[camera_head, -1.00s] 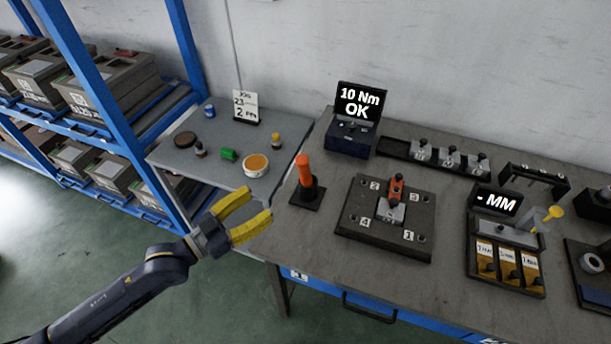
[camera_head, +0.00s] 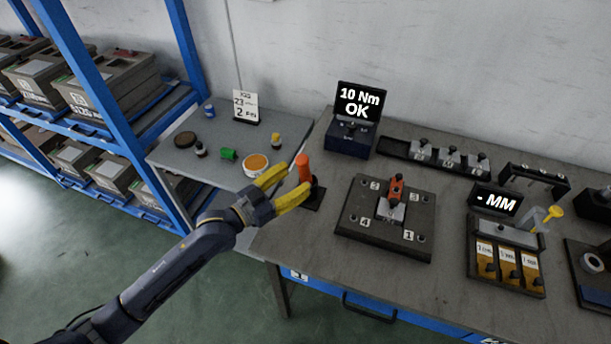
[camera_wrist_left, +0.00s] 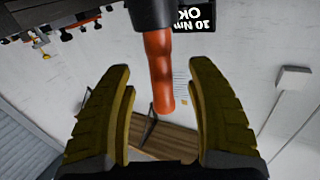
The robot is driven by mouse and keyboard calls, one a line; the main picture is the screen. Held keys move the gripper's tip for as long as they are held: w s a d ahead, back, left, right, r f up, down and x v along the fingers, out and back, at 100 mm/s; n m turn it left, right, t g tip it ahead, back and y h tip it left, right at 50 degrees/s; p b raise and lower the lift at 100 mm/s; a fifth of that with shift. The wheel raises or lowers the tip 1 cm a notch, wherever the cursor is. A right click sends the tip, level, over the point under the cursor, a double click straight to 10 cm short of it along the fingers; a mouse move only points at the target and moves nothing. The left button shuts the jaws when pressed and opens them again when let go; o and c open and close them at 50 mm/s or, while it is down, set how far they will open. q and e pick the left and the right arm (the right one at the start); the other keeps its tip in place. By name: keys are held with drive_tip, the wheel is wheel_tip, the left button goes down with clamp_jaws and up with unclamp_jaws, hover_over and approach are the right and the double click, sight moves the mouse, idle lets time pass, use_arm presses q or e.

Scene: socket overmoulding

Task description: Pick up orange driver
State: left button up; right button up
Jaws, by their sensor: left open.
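The orange driver (camera_head: 304,171) stands upright in a black holder (camera_head: 313,199) near the left edge of the workbench. My left gripper (camera_head: 298,183) is open at the driver, its yellow fingers pointing right toward the handle and partly covering its lower part. In the left wrist view the orange handle (camera_wrist_left: 158,68) shows ahead, between the directions of the two open fingers (camera_wrist_left: 163,110). The driver's dark lower part (camera_wrist_left: 151,12) is at the top of that view. I cannot tell whether a finger touches the handle. My right gripper is not in view.
A fixture plate (camera_head: 350,225) with an orange-topped part lies right of the driver. A torque display (camera_head: 358,103) reading "10 Nm OK" stands behind. A grey side table (camera_head: 178,157) with small tubs is at left. A blue shelf (camera_head: 100,65) holds several boxes.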

sight(306, 172)
use_arm(q)
drive_tip(key=shift+x, duration=2.05)
drive_tip(key=shift+r, duration=0.1)
clamp_jaws()
